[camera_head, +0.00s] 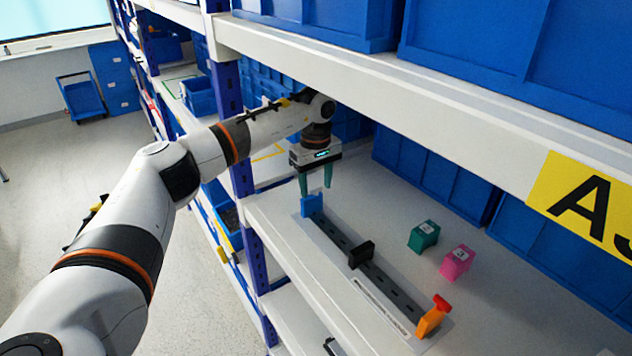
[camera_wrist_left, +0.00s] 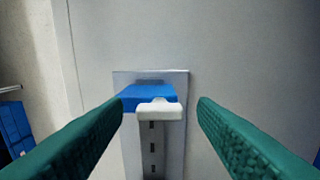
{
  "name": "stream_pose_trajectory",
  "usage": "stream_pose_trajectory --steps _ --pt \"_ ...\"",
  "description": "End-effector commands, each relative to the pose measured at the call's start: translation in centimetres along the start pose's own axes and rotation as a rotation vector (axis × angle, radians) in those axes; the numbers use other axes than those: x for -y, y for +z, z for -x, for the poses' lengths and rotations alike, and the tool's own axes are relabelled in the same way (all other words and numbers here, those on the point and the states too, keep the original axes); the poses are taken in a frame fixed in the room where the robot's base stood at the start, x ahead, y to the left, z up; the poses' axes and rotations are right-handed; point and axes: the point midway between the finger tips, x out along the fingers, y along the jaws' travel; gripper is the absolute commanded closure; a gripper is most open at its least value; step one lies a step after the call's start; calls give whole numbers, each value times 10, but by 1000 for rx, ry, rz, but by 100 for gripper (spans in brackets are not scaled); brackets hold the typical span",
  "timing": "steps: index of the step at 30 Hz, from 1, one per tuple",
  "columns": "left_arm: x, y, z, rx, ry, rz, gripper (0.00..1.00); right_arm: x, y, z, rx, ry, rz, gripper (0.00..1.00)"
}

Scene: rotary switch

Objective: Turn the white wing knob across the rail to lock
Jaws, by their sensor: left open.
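The white wing knob (camera_wrist_left: 160,109) shows in the left wrist view, at the near side of a blue end block (camera_wrist_left: 146,97) on the rail. Its long side looks crosswise to the rail (camera_wrist_left: 152,150) in that view. In the head view I cannot make out the knob; the blue block (camera_head: 311,206) stands at the rail's far left end. My left gripper (camera_head: 316,188) points down just above the blue block, its green fingers apart. In the wrist view the open fingers (camera_wrist_left: 160,101) lie either side of the knob, with gaps and nothing between them held. My right gripper is not in view.
The dark rail (camera_head: 336,235) runs along the shelf, with a black block (camera_head: 361,254) midway and an orange block (camera_head: 430,322) with a red top at its near end. A green cube (camera_head: 423,236) and pink cube (camera_head: 457,262) stand beside it. An upper shelf (camera_head: 400,98) overhangs.

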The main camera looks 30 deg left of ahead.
Motion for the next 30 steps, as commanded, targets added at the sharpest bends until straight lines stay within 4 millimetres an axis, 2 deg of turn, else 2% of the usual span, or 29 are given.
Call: stream_pose_trajectory --steps 5,12,15,30 --pt "1 0 20 1 -5 0 47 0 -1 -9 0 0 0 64" --pt "1 0 60 1 -5 0 47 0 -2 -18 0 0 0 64" --pt "1 0 69 1 -4 0 47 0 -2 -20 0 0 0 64" --pt "0 0 74 0 -2 0 47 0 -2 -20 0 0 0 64"
